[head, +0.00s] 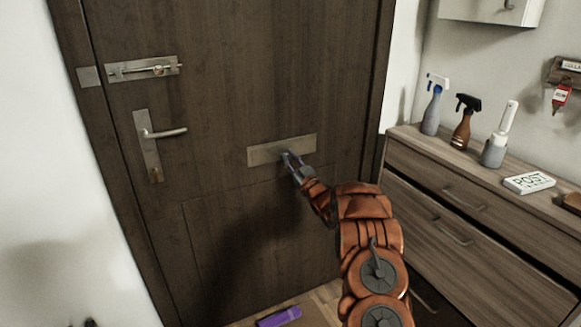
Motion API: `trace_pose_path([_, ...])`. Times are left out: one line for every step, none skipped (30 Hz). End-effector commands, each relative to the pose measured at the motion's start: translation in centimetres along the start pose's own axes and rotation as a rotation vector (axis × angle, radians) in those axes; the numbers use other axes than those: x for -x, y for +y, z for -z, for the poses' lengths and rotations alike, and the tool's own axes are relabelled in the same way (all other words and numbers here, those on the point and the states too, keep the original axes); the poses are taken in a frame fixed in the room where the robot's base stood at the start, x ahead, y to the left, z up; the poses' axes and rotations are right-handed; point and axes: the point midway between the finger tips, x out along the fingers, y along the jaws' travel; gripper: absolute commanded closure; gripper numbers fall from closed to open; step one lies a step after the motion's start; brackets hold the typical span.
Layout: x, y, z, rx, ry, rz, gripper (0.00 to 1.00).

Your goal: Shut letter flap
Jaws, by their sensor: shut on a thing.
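The letter flap (266,155) is a brass-coloured plate set across the middle of the dark wooden door (230,90). My gripper (290,158) is at the right half of the flap, in front of it. Its fingers look close together at the plate and the jaws are shut on the flap, as far as this small view shows. The fingertips hide part of the flap's lower edge. I cannot tell how far the flap is tilted.
A lever handle (165,133) and a bolt (144,68) are on the door's left side. A dresser (445,200) with spray bottles (432,108) stands at the right. A purple object (279,317) lies on the floor below.

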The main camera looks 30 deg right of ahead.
Motion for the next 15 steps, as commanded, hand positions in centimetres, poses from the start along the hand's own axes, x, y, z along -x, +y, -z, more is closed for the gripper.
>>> trace_pose_path([0.15, -0.19, -0.77, 0.003, 0.026, -0.007, 1.00])
trace_pose_path([0.12, -0.18, -0.83, 0.006, 0.043, -0.010, 1.00])
trace_pose_path([0.06, -0.16, -0.89, 0.008, 0.065, -0.016, 1.00])
trace_pose_path([0.00, -0.15, -0.94, 0.010, 0.080, -0.019, 1.00])
trace_pose_path([-0.06, -0.14, -0.99, 0.013, 0.093, -0.023, 1.00])
trace_pose_path([-0.14, -0.13, -1.03, 0.015, 0.110, -0.026, 1.00])
trace_pose_path([-0.18, -0.12, -1.06, 0.017, 0.120, -0.029, 1.00])
trace_pose_path([-0.22, -0.11, -1.08, 0.019, 0.131, -0.031, 1.00])
trace_pose_path([-0.26, -0.10, -1.11, 0.021, 0.143, -0.034, 1.00])
trace_pose_path([-0.30, -0.10, -1.12, 0.022, 0.151, -0.036, 1.00])
trace_pose_path([-0.33, -0.08, -1.11, 0.023, 0.159, -0.038, 1.00])
trace_pose_path([-0.38, -0.09, -1.10, 0.024, 0.168, -0.040, 1.00])
trace_pose_path([-0.41, -0.08, -1.09, 0.025, 0.174, -0.041, 1.00])
trace_pose_path([-0.44, -0.08, -1.07, 0.026, 0.179, -0.042, 1.00])
trace_pose_path([-0.48, -0.07, -1.06, 0.027, 0.185, -0.043, 1.00])
